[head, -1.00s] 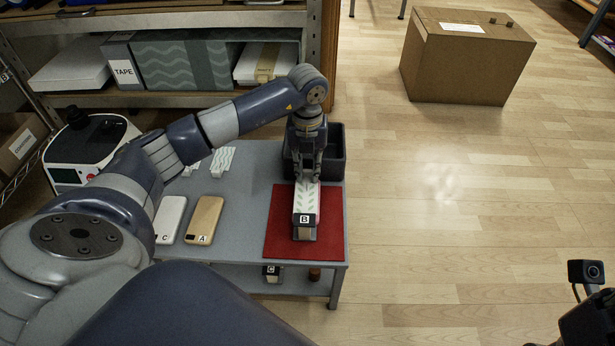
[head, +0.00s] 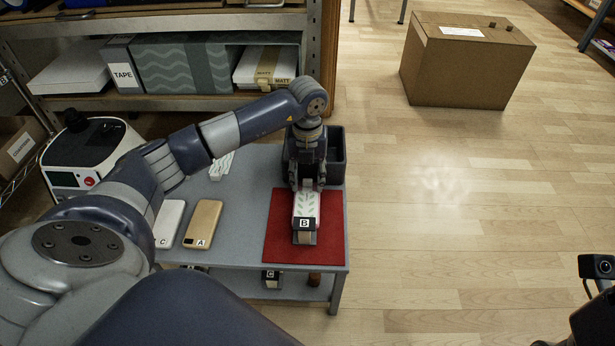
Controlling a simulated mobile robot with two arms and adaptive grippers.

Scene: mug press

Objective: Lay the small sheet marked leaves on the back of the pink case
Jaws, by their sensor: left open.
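The small sheet marked with green leaves (head: 305,206) lies along the top of the case labelled B (head: 304,224), on the red mat. The sheet covers most of that case's back, so little of its pink colour shows. My left gripper (head: 307,187) is open at the far end of the sheet, with a finger toward each side. Whether the fingertips touch the sheet or case I cannot tell. My right gripper is not in view; only a dark part of my right arm shows at the lower right.
The red mat (head: 279,237) lies on the grey table (head: 240,205). A gold case A (head: 204,222) and a white case C (head: 168,224) lie to the left. A wavy-patterned sheet (head: 221,165) is behind them. A dark bin (head: 336,160) stands behind my left gripper.

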